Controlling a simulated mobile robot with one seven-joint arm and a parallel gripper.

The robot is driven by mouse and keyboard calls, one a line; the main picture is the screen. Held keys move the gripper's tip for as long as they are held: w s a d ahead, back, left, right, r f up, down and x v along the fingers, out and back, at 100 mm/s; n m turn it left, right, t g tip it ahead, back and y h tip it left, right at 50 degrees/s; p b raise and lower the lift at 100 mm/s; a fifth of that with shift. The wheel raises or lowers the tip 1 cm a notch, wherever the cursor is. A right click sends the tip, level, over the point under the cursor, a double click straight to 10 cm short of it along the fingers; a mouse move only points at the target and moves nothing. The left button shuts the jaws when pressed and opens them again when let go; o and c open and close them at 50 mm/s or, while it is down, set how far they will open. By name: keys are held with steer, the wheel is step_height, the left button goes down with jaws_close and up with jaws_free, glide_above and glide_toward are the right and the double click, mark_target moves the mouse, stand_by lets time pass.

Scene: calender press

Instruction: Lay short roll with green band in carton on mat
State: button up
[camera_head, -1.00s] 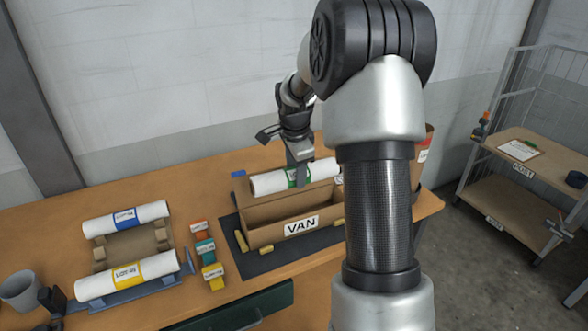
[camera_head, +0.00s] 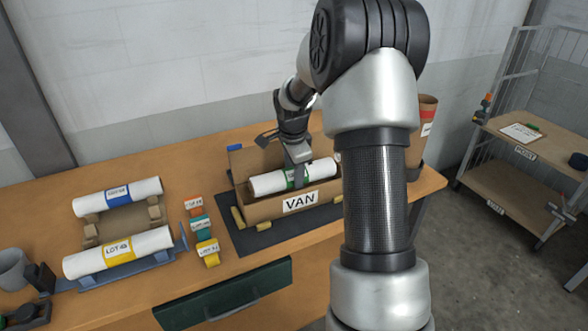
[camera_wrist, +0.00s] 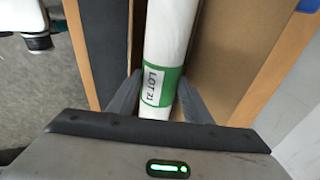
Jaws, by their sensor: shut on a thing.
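The short white roll with a green band (camera_head: 264,183) is in my gripper (camera_head: 296,178), held level over the open carton. Its lower side is hidden behind the carton's front wall, so I cannot tell whether it touches the bottom. The carton (camera_head: 262,209), labelled VAN, stands on the dark mat (camera_head: 248,239). In the wrist view the green band (camera_wrist: 176,84), marked LOT 31, lies between the two fingers of my gripper (camera_wrist: 165,100). Bare cardboard of the carton (camera_wrist: 229,50) shows beside the roll. My arm hides the carton's right end.
A rack at the left holds a blue-banded roll (camera_head: 90,204) and a yellow-banded roll (camera_head: 85,264). Several coloured tags (camera_head: 200,228) lie between rack and carton. A tall brown bin (camera_head: 423,135) stands behind my arm. A wire cart (camera_head: 520,150) is at the right.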

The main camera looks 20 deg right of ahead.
steer(key=shift+f, duration=0.4)
steer(key=o, duration=1.3)
steer(key=shift+s+f, duration=0.1)
steer(key=shift+s, duration=0.05)
steer(key=c, duration=0.3)
